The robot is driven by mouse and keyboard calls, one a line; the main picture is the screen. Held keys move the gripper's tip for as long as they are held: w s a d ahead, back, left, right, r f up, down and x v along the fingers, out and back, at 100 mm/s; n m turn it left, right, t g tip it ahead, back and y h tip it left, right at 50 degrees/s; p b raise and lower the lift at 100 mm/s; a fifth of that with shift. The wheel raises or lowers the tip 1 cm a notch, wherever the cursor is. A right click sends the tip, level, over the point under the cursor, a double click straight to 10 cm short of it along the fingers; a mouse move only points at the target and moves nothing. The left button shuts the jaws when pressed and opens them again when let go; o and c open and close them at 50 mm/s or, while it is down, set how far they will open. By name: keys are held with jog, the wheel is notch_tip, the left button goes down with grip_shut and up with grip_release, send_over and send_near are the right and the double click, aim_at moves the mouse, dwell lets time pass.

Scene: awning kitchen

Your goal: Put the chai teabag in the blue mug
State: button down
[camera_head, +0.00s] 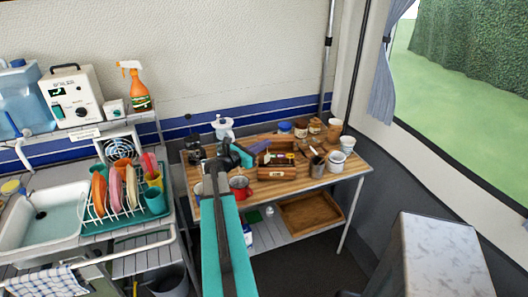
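A wooden tea box (277,174) with small packets in it stands on the wooden table. The chai teabag cannot be picked out among them at this size. A small blue object (285,127) at the back of the table may be the blue mug, but it is too small to be sure. My teal and black arm reaches up over the table's left part. My gripper (262,160) seems to be at the left edge of the tea box. Its fingers are too small and dark to tell open from shut, or whether they hold anything.
A red mug (240,187) stands close beside my arm. Jars, white cups (337,161) and a metal cup with utensils (317,167) crowd the table's right side. A wooden tray (309,212) lies on the shelf below. A dish rack (122,203) and sink (45,226) are at left.

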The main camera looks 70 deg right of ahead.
jog(key=shift+f+b, duration=1)
jog(key=shift+f, duration=0.75)
jog(key=shift+f, duration=0.35)
jog(key=c, duration=2.5)
grip_release()
jog(key=o, duration=0.5)
jog(key=shift+c, duration=0.2)
jog(key=shift+r, duration=0.1)
